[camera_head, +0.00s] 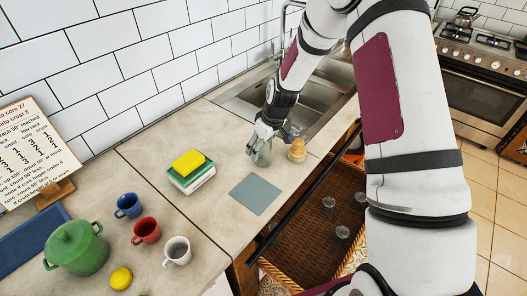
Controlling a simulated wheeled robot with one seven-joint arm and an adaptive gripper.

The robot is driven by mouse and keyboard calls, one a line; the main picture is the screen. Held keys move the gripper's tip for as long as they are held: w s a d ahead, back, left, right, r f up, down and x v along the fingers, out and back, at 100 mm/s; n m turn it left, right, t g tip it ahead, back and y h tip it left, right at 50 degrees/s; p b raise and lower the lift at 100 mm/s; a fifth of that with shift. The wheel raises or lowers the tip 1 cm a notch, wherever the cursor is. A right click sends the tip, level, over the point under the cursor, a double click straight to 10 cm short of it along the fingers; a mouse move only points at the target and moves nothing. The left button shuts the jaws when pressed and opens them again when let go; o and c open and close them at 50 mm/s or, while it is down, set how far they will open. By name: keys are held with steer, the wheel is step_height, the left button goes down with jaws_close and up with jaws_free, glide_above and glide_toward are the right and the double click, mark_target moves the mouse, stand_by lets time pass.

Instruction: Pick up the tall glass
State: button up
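A pale, see-through tall glass (262,157) stands on the counter near the sink, just behind the grey-green mat. My gripper (266,147) reaches down from above at the glass, and its fingers overlap the glass's upper part. The fingers look to be on either side of it, but whether they touch or grip it is too small to tell. The glass's top is partly hidden by the fingers.
A small tan wooden object (297,150) stands close to the right of the glass. A grey-green mat (255,194) lies in front. A yellow sponge on a box (192,180), mugs (147,230) and a green pot (75,248) stand left. A wicker basket (300,235) with clear glasses is below the counter.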

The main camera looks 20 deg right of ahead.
steer(key=shift+x, duration=1.05)
steer(key=c, duration=1.3)
steer(key=shift+r, duration=0.15)
